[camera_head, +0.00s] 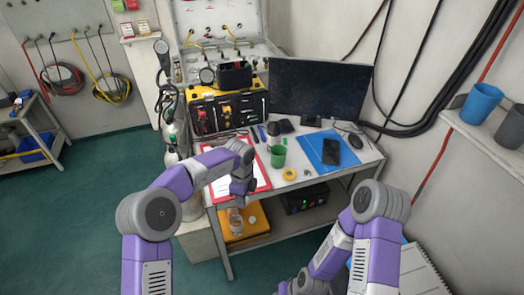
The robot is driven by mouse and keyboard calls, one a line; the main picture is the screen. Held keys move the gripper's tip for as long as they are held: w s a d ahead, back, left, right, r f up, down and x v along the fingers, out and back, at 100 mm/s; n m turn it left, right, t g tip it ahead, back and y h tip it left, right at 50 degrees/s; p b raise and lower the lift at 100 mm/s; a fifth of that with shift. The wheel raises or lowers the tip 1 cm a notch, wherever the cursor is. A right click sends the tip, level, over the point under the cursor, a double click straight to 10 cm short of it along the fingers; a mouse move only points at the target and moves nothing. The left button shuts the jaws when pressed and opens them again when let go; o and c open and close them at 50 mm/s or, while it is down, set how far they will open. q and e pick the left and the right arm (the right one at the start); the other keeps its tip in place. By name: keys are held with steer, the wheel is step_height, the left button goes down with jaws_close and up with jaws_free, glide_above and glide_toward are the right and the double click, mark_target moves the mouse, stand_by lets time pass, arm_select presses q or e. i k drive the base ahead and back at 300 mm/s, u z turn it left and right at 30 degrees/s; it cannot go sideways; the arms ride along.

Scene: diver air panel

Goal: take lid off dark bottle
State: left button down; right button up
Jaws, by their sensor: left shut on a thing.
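My left gripper (238,203) hangs over the front left edge of the workbench (297,186), pointing down. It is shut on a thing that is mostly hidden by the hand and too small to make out. A small dark shape (252,184) shows right beside the hand; I cannot tell whether it is the dark bottle or part of the gripper. No lid can be picked out clearly. My right arm comes in at the lower right, and its gripper is below the picture's edge.
A monitor (318,90) stands behind. A clear jar (235,223) shows below the gripper, near an orange case (247,232).

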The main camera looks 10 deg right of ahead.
mark_target(274, 128)
steer(key=z, duration=0.05)
steer(key=i, duration=0.95)
steer(key=z, duration=0.75)
